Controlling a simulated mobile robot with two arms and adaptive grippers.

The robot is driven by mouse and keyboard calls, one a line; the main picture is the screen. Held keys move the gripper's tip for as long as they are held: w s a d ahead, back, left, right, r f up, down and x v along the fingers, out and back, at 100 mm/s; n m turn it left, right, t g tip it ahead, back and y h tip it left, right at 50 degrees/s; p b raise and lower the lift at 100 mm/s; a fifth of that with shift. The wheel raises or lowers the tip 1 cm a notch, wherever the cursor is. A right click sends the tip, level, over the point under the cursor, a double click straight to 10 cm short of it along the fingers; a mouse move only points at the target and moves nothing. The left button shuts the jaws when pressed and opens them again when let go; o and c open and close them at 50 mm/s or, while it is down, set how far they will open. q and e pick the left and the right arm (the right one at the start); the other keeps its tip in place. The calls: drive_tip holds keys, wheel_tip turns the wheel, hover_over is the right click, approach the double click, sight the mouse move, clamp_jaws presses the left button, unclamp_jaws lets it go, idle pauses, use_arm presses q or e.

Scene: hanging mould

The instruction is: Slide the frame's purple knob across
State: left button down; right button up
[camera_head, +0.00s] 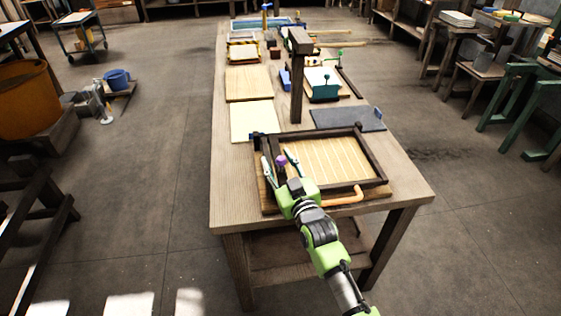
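The mould frame (372,155) is a dark wooden rectangle with pale slats inside, lying at the near end of the long table. Its purple knob (281,160) stands at the left part of the frame. My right gripper (277,162), green and grey, reaches in from below over the frame's near left corner. Its two fingers are spread apart, and the knob shows between them in the picture. I cannot tell whether either finger touches the knob. The gripper covers part of the frame's near left side. My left gripper is not in view.
A curved orange handle (345,197) lies at the frame's near edge, just right of my gripper. A dark wooden post (297,85) stands behind the frame. A pale board (252,121) and a grey slab (346,118) lie beyond it. The table's near right corner is bare.

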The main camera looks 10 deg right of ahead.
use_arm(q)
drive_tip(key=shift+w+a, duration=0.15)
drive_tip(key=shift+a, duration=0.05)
use_arm(e)
drive_tip(key=shift+d, duration=0.15)
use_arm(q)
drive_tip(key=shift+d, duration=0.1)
use_arm(e)
drive_tip(key=v, duration=1.2)
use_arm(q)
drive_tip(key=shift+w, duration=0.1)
